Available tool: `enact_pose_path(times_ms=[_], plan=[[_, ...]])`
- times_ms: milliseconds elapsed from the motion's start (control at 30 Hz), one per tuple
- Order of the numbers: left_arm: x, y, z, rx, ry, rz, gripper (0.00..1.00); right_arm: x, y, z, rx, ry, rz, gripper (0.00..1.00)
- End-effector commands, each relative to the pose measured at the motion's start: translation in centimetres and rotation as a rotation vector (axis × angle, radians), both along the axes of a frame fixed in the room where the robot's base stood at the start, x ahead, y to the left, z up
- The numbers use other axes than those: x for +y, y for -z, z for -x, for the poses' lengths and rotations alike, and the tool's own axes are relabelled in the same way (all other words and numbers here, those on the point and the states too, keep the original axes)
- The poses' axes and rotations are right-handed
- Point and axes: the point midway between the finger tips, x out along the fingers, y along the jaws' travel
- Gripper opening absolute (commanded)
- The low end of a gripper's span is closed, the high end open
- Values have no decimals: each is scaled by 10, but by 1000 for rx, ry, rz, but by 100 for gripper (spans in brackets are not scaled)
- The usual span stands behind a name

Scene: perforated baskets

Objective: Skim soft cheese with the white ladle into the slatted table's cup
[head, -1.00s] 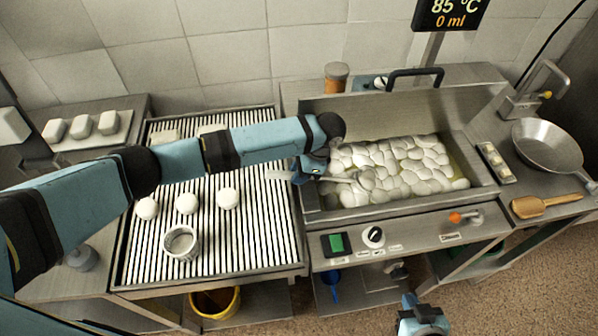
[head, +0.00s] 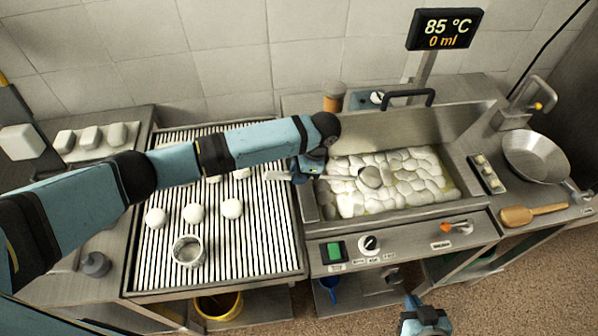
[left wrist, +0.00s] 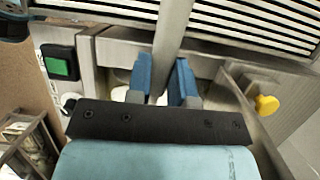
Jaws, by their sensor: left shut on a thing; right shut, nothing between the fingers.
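My left gripper (head: 307,172) is shut on the handle of the ladle (head: 371,177), above the left end of the vat. The ladle's bowl lies over the white cheese (head: 410,185) in the vat; I cannot tell how deep it sits or what it holds. In the left wrist view the grey handle (left wrist: 172,42) runs between my blue fingers (left wrist: 163,85). The cup (head: 187,250) stands upright on the front of the slatted table (head: 225,265), left of the vat. My right gripper (head: 425,318) is shut and empty, low in front of the counter.
Several white balls (head: 194,213) lie on the slats behind the cup. The steel vat (head: 400,222) has raised walls and a black handle (head: 408,97) behind. A pan (head: 535,155) and wooden paddle (head: 530,214) lie at the right.

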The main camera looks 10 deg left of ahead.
Motion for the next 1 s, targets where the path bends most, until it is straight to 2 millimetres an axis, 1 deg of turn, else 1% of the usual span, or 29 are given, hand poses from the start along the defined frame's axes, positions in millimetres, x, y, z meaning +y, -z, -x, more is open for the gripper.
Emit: enact_pose_path(times_ms=[33,233,300,500,1000], plan=[[0,-6,0,-2,0,5,0,0,-3,1,4,4,-2,0],[0,-22,0,-10,0,25,0,0,-7,1,16,29,-19,0],[0,-25,0,-13,0,32,0,1,-3,0,17,37,-26,0],[0,-41,0,-22,-1,49,0,0,-1,0,20,36,-23,0],[0,-81,0,-42,-1,99,0,2,-7,-2,8,27,-23,0]])
